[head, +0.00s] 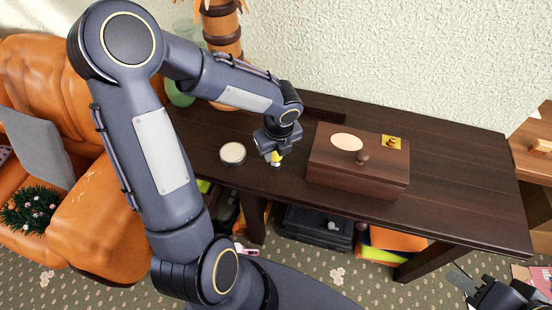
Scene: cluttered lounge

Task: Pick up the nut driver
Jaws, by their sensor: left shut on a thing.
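The nut driver (277,157) shows as a small yellow piece with a pale lower end, at the front part of the dark wooden table (450,160). My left gripper (271,156) is over the table, pointing down, and is shut on the nut driver. The gripper and its wrist hide much of the tool. I cannot tell whether its lower end touches the tabletop. My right gripper (490,292) is at the bottom right corner, cut off by the picture edge and away from the table; its jaws do not show clearly.
A brown wooden box (340,178) with a knob stands just right of my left gripper. A round pale-topped tin (232,154) stands to its left. A planter (222,30) is behind. An orange sofa (100,225) is at the left. The table's right side is clear.

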